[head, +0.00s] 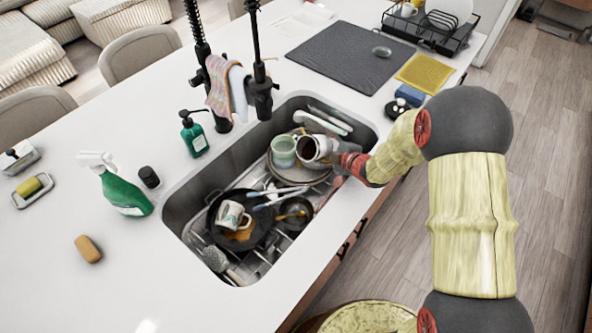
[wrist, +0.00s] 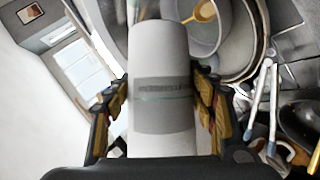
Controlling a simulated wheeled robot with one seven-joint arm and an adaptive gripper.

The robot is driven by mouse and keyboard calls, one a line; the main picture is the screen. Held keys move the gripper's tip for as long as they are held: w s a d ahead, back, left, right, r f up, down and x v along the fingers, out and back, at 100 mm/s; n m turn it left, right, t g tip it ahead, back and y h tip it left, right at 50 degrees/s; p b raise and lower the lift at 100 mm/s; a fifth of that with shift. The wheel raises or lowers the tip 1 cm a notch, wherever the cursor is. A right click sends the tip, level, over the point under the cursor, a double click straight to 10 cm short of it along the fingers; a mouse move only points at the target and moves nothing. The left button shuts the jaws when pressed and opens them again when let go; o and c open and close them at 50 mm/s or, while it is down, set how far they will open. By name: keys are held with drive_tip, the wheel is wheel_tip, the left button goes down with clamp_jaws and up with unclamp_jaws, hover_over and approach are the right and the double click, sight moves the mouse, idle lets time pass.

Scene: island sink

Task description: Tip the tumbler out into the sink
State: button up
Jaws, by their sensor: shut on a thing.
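The tumbler (wrist: 163,80) is white with a grey printed band. My gripper (wrist: 165,100) is shut on it, one finger on each side, in the wrist view. In the head view the tumbler (head: 316,150) is tilted well over, its dark open mouth facing left, above the right rear part of the sink (head: 180,205). My gripper (head: 350,163) reaches in over the sink's right edge. A green mug (head: 284,150) is just left of the tumbler's mouth; I cannot tell whether they touch. What is inside the tumbler cannot be made out.
The sink holds plates, a dark pan (head: 262,228) with a mug (head: 232,215), and utensils. A black faucet (head: 262,85) stands behind it. A green spray bottle (head: 124,190) and soap dispenser (head: 193,133) stand left. A dark mat (head: 350,52) lies at the back.

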sight(321, 137)
drive_tip(key=shift+d+r+n+t+h+b, duration=0.1)
drive_tip(key=shift+r+n+t+h+b, duration=0.25)
drive_tip(key=shift+r+b, duration=0.55)
drive_tip(key=shift+r+n+t+h+b, duration=0.15)
drive_tip(key=shift+r+n+t+b, duration=0.4)
drive_tip(key=shift+b, duration=0.5)
idle(1.5)
drive_tip(key=shift+s+a+r+n+t+b, duration=0.15)
drive_tip(key=shift+s+a+r+n+b, duration=0.1)
drive_tip(key=shift+r+b, duration=0.2)
drive_tip(key=shift+s+a+r+n+t+b, duration=0.15)
drive_tip(key=shift+s+a+r+n+b, duration=0.1)
drive_tip(key=shift+r+b, duration=0.15)
idle(1.6)
drive_tip(key=shift+s+a+r+n+t+h+b, duration=0.15)
drive_tip(key=shift+r+n+t+h+b, duration=0.4)
drive_tip(key=shift+b, duration=1.7)
